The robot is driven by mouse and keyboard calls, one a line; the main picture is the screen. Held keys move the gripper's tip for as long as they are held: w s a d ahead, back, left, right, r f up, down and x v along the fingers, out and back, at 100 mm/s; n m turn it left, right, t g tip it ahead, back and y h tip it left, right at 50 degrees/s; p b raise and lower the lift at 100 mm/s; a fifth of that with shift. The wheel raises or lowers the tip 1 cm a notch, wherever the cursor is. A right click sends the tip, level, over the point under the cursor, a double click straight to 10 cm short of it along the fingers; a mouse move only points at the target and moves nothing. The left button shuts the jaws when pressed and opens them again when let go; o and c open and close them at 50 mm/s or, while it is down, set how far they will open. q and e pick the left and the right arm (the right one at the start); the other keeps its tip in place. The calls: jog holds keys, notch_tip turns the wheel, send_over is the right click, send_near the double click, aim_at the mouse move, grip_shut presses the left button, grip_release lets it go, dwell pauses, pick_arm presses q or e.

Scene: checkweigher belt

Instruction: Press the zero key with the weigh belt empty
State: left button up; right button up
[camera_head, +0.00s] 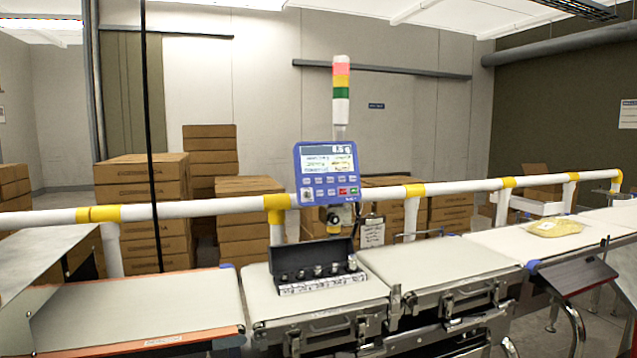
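The blue control panel (327,174) is mounted at the white rail, with a lit screen (328,158) and rows of small keys below it. The screen's top line is a small gram reading, too fine to read surely. One key is red and one is green; the key labels are too small to tell which is zero. A short white belt section (262,302) in the middle carries an open black case (290,262) with several metal weights. The belt section to its right (440,262) is bare. Neither of my grippers is in view.
A white rail (380,195) with yellow joints runs behind the belts. A signal tower (341,90) stands above the panel. The left belt (140,305) is empty. A yellowish bag (555,227) lies on the right belt. Stacked cartons (140,205) stand behind the rail.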

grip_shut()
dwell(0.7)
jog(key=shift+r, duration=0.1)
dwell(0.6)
